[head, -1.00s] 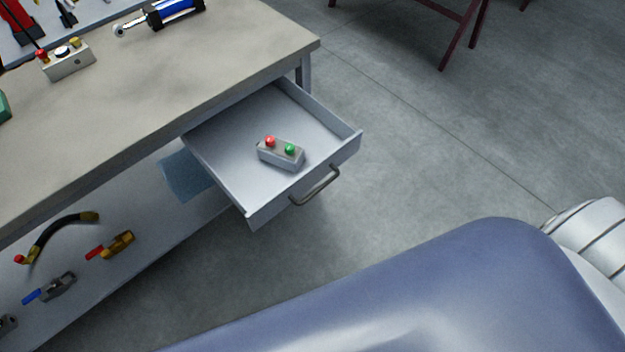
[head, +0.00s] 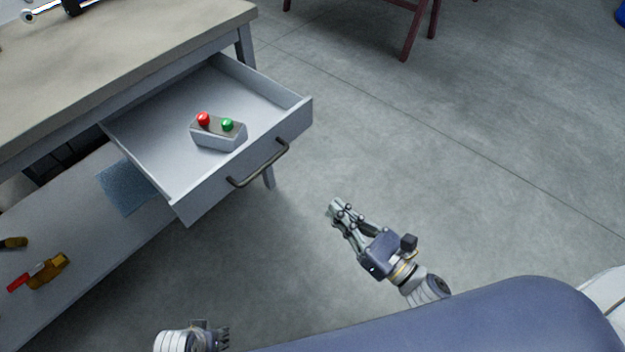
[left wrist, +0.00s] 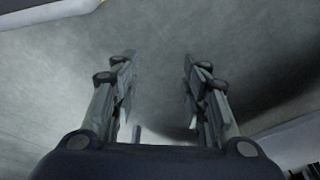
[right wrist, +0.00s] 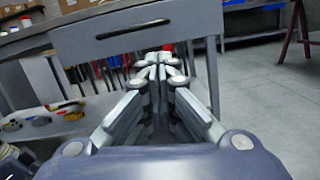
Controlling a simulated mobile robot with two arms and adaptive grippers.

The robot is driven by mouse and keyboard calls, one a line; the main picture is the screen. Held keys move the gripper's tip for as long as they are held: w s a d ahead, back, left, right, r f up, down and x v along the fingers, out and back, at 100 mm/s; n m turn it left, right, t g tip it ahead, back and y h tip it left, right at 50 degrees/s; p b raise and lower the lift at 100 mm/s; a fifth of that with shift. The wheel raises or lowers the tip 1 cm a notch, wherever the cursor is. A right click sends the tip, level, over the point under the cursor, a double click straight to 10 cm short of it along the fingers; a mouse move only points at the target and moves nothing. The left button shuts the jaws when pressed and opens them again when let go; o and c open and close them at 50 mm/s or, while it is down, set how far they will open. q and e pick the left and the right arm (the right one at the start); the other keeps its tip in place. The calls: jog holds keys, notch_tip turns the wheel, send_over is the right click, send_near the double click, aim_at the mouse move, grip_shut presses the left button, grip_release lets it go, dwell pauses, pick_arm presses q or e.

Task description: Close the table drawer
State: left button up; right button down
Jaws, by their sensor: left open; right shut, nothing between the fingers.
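The table drawer (head: 215,165) is pulled out from under the workbench (head: 150,55). It has a dark bar handle (head: 258,165) on its front. A grey button box (head: 218,133) with one red and one green button lies inside it. My right gripper (head: 334,208) is shut and empty, in front of the drawer and to the right of the handle, apart from it. In the right wrist view the drawer front (right wrist: 130,35) with its handle shows beyond the fingertips. My left gripper (left wrist: 160,75) is open and empty; in the head view only part of it shows at the bottom edge.
A lower shelf (head: 85,240) under the bench holds a blue mat (head: 125,187) and a brass valve (head: 48,270) with a red lever. A dark red stand (head: 415,30) is at the top. The floor right of the drawer is clear.

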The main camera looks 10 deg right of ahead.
pick_arm(q)
jog(key=f, duration=0.1)
jog(key=s+f+p, duration=0.1)
jog(key=f, duration=0.2)
jog(key=shift+s+f+p, duration=0.3)
jog(key=shift+s+f, duration=0.05)
jog(key=shift+f, duration=0.05)
pick_arm(e)
jog(key=w+a+r+n, duration=0.2)
jog(key=w+a+r, duration=0.2)
jog(key=w+a, duration=0.4)
jog(key=w, duration=0.2)
jog(key=shift+w+y, duration=0.3)
jog(key=shift+y, duration=0.1)
pick_arm(q)
jog(key=shift+a, duration=0.1)
pick_arm(e)
jog(key=shift+w+a, duration=0.15)
